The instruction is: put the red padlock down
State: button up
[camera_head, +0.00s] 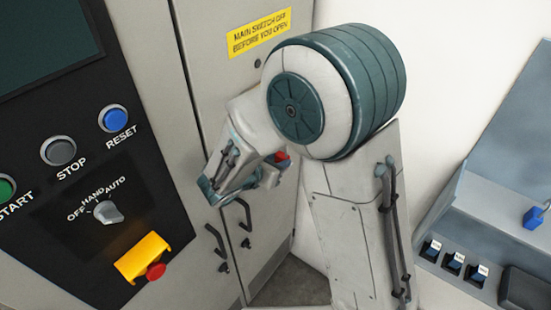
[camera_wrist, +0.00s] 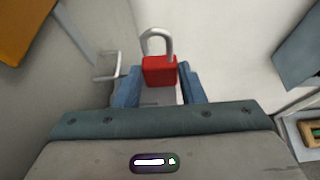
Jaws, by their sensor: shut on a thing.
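The red padlock (camera_wrist: 159,71) is between the two blue fingers of my gripper (camera_wrist: 160,88) in the wrist view. Its silver shackle points up and away from the gripper. My gripper is shut on the padlock's red body. In the head view only a small red part of the padlock (camera_head: 282,156) shows, beside my gripper (camera_head: 276,168), with my arm in front of the cabinet doors. The padlock is held in the air, and the wrist view shows nothing touching it but the fingers.
A grey cabinet with black door handles (camera_head: 244,215) stands behind my arm. A control panel with buttons, a rotary switch and a yellow bracket (camera_head: 143,257) is at left. At right a blue-grey bench (camera_head: 487,210) holds several small dark blocks (camera_head: 453,262) and a blue padlock (camera_head: 535,217).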

jog(key=o, duration=1)
jog(key=shift+w, duration=0.15)
jog(key=shift+c, duration=0.2)
jog(key=b+v, duration=0.2)
jog(key=v, duration=1)
jog(key=s+d+r+m+g+y, duration=0.1)
jog(key=s+d+m+g+y, duration=0.2)
jog(key=d+m, duration=0.7)
jog(key=s+d+r+m+g+y, duration=0.2)
jog(key=s+d+m, duration=0.6)
jog(key=m, duration=1)
jog(key=d+g+y, duration=0.1)
jog(key=d+y, duration=0.1)
jog(key=shift+d+y, duration=0.2)
jog(key=shift+y, duration=0.2)
